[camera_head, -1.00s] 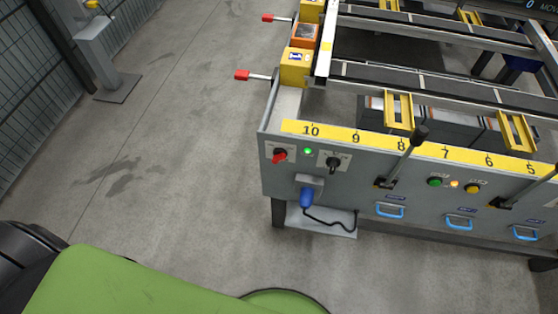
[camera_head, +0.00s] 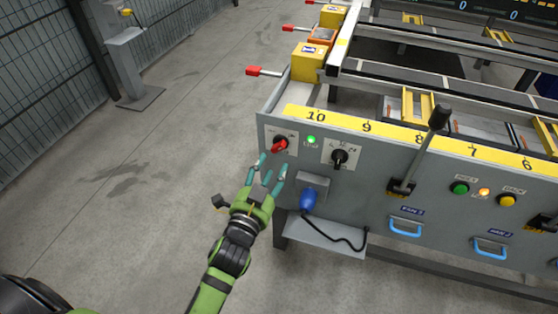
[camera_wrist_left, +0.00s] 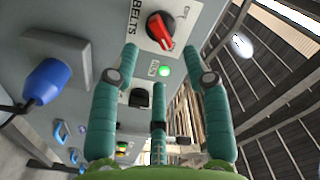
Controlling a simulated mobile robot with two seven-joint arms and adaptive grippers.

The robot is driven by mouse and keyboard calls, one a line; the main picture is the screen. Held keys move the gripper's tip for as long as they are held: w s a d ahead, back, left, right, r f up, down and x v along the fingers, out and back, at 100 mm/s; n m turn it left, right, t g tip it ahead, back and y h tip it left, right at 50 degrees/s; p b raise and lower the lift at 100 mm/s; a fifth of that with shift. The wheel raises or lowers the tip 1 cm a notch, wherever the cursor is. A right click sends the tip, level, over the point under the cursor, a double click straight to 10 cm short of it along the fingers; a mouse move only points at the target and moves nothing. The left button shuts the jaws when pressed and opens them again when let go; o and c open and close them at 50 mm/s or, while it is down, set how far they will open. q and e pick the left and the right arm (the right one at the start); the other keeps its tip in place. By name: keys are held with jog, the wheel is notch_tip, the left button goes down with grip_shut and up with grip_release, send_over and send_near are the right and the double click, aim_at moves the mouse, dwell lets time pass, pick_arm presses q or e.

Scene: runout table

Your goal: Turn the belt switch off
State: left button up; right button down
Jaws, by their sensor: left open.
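The belt switch is a red rotary knob on a black base (camera_head: 280,143), at the left end of the grey table front. In the left wrist view the red knob (camera_wrist_left: 160,30) sits on a white plate beside the word BELTS, its handle slanting; the position marks are too small to read surely. A green lamp (camera_head: 311,140) is lit beside it. My left gripper (camera_head: 272,170) is open and empty, its teal fingers just below and in front of the knob. In the left wrist view my open fingers (camera_wrist_left: 160,62) point toward the knob, seemingly apart from it. My right gripper is not in view.
A black rotary switch (camera_head: 340,157) is right of the lamp. A blue plug (camera_head: 308,200) with a black cable is below. A black-knobbed lever (camera_head: 425,145) sticks out farther right, near a blue handle (camera_head: 405,228).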

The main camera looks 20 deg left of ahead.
aim_at(280, 150)
pick_arm(q)
jog(key=w, duration=0.6)
jog(key=shift+w+d, duration=0.1)
jog(key=shift+w, duration=0.25)
grip_shut()
